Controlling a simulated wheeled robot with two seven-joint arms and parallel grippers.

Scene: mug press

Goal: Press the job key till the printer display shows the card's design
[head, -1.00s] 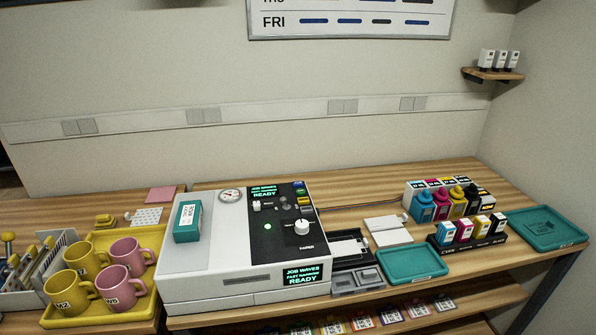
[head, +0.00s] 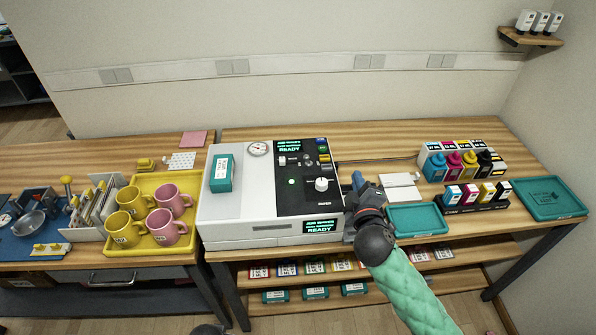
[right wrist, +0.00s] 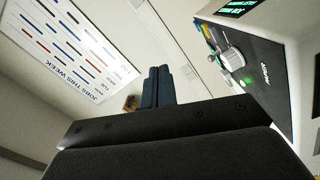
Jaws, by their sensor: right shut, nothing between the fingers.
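The white printer (head: 238,214) with a black control panel (head: 292,182) stands on the bench. Its upper display (head: 289,146) and front display (head: 322,226) are lit green; READY shows, but the job line is too blurred to read. Several small coloured keys (head: 323,151) lie along the panel's right side; I cannot tell which is the job key. My right gripper (head: 357,181) is shut and empty, just right of the panel and apart from the keys. Its blue fingers show in the right wrist view (right wrist: 157,87), with the knob (right wrist: 232,60) to their right.
A teal box (head: 222,172) lies on the printer's top. A yellow tray (head: 148,183) with mugs stands left. A teal tray (head: 416,219), ink bottles (head: 452,165) and cartridges (head: 470,194) stand right. A white wall chart (right wrist: 75,45) shows in the right wrist view.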

